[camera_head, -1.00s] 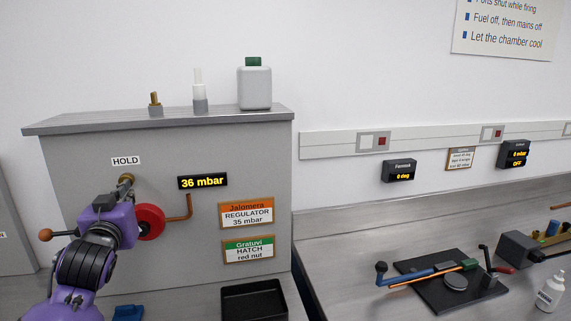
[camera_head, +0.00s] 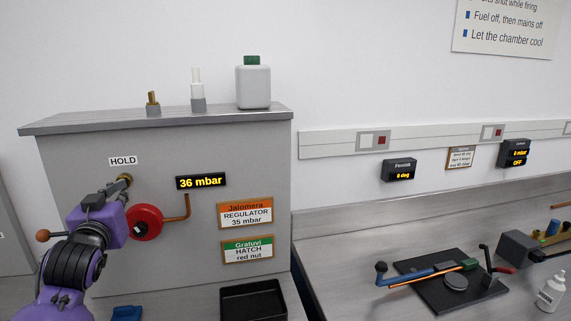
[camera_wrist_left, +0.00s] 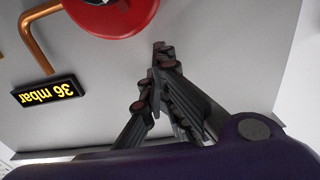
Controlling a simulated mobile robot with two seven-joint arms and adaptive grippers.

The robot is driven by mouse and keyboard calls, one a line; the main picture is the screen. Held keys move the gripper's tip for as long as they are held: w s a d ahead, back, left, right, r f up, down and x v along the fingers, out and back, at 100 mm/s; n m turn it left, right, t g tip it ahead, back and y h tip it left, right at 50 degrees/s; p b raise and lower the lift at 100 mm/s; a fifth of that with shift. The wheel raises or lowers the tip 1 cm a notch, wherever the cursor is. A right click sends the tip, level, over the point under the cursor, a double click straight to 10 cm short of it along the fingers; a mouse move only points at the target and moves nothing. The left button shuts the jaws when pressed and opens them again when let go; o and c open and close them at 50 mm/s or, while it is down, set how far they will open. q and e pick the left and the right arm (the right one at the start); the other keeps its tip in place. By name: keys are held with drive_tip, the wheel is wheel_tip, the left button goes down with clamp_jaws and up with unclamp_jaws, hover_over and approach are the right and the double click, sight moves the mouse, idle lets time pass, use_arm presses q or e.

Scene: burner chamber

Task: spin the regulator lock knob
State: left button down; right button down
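A brass lock knob (camera_head: 124,180) sticks out of the grey cabinet front under a "HOLD" label (camera_head: 123,161). The red regulator wheel (camera_head: 146,223) sits below it, and a display (camera_head: 201,182) beside it reads 36 mbar. My left gripper (camera_head: 115,190) is at the knob, its dark fingers close to it. In the left wrist view, which is upside down, the fingers of my left gripper (camera_wrist_left: 152,68) lie near each other in front of the cabinet. The knob is not clear there, so I cannot tell whether they hold it. The red wheel (camera_wrist_left: 112,15) is at the top. My right gripper is out of view.
A copper pipe (camera_head: 187,207) runs between wheel and display. A brown ball handle (camera_head: 43,236) shows left of my wrist. A black tray (camera_head: 253,301) lies below the cabinet's sign plates. A bench with a black lever board (camera_head: 440,291) stands at right.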

use_arm(q)
drive_tip(key=shift+s+a+r, duration=0.1)
drive_tip(key=shift+a, duration=0.1)
drive_tip(key=f+v, duration=0.1)
drive_tip(key=v, duration=0.5)
idle(0.7)
